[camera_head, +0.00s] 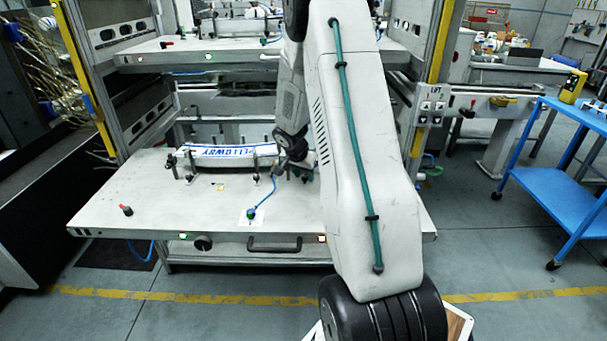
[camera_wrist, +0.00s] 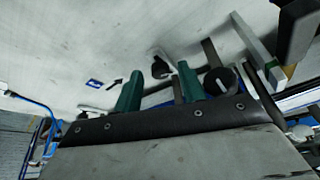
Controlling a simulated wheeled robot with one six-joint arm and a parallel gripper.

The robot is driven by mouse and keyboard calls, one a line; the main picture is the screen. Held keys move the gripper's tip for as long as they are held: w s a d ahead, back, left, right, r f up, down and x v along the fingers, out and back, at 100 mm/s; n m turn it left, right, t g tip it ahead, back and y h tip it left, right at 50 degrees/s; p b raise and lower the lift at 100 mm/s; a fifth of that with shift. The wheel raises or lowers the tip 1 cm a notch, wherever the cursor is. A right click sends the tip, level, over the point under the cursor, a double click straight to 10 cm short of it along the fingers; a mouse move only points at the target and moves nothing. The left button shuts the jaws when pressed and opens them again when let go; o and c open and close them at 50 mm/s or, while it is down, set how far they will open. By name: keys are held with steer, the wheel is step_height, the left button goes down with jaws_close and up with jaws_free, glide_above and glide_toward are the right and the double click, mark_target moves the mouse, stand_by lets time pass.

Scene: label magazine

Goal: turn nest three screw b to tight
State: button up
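My gripper (camera_wrist: 160,70) has two green fingers that stand apart, with nothing seen held between them. A small black knob-like screw (camera_wrist: 159,67) shows between the fingertips in the wrist view; I cannot tell whether the fingers touch it. A larger dark round knob (camera_wrist: 221,81) with a light mark is just right of the right finger. Which one is screw b, I cannot read. In the head view my gripper (camera_head: 296,168) is low over the lower tray (camera_head: 150,205), at the right end of a white bar with blue lettering (camera_head: 218,155). My arm hides the tray's right part.
A blue cable (camera_head: 267,197) runs across the tray to a green-topped fitting (camera_head: 250,213). Another loaded tray (camera_head: 190,57) is above. A blue cart (camera_head: 560,185) stands at right; the floor before the tray is clear.

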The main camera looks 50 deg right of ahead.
steer(key=shift+n, duration=0.3)
steer(key=n+t, duration=0.1)
steer(key=n, duration=0.1)
steer(key=n+t+y, duration=0.1)
steer(key=n, duration=0.2)
steer(key=shift+s+d, duration=0.1)
steer(key=shift+s, duration=0.05)
steer(key=shift+n, duration=0.4)
steer(key=shift+s+d+n+t+y, duration=0.15)
steer(key=shift+n+t+y, duration=0.25)
steer(key=shift+n, duration=0.6)
